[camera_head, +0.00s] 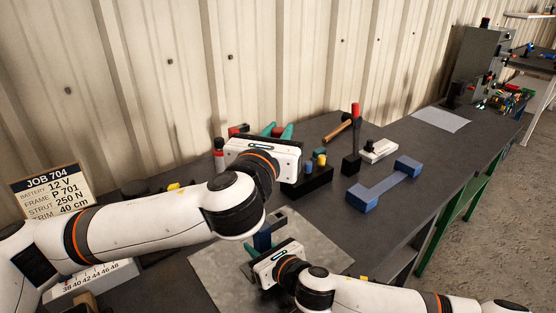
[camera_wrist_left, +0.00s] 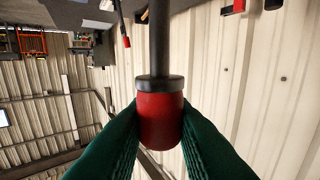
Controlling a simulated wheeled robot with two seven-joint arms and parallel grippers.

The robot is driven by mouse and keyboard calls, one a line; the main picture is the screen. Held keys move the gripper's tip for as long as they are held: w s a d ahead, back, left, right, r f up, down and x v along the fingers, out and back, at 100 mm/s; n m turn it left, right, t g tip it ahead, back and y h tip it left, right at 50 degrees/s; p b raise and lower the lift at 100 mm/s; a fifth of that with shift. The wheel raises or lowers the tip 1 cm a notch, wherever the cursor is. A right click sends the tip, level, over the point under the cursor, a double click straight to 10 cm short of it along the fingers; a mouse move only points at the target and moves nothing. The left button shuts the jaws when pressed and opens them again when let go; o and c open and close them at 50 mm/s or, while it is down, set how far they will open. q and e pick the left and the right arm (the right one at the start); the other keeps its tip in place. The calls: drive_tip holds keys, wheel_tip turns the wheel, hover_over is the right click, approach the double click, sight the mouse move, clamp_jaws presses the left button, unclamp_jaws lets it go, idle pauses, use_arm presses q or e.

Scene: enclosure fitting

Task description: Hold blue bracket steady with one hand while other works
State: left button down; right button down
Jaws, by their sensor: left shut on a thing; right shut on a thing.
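My right gripper (camera_head: 262,250) is low at the front, over the grey mat. It is shut on a dark blue piece (camera_head: 263,238), mostly hidden by the gripper.
A grey mat (camera_head: 215,262) lies under my right gripper. A black block holder (camera_head: 318,180) with coloured pegs, a hammer (camera_head: 340,129) and a white-topped device (camera_head: 380,150) stand behind. A job sign (camera_head: 48,190) is at left.

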use_arm(q)
drive_tip(key=shift+r, duration=0.65)
use_arm(e)
drive_tip(key=c, duration=1.1)
unclamp_jaws()
drive_tip(key=shift+o, duration=0.2)
drive_tip(key=shift+s, duration=0.1)
